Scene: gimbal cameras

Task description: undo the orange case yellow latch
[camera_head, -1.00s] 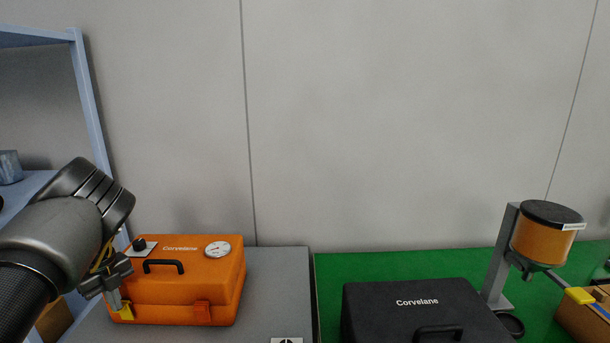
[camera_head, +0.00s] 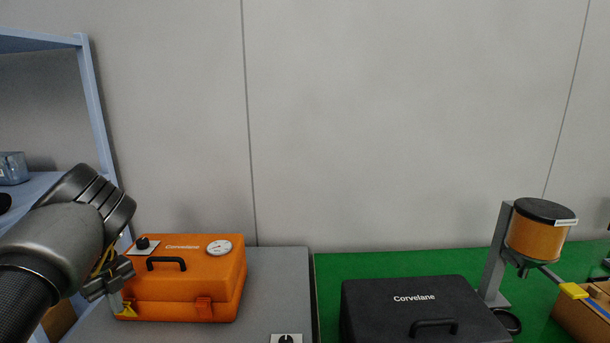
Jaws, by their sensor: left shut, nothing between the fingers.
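The orange case (camera_head: 185,288) stands closed on the grey surface at the lower left, with a black handle, a round gauge and a black knob on top. Its yellow latch (camera_head: 129,311) is low at the front left corner, partly hidden by my left gripper. An orange latch (camera_head: 204,308) sits on the front to the right. My left gripper (camera_head: 117,308) is shut and empty, pointing down, its tips right at the yellow latch. I cannot tell whether they touch it. My right gripper is not in view.
A black case (camera_head: 415,300) and a dispenser with an orange drum (camera_head: 537,238) stand on the green mat (camera_head: 365,262) to the right. A blue shelf (camera_head: 92,130) rises behind my left arm. The grey surface (camera_head: 275,275) right of the orange case is mostly clear.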

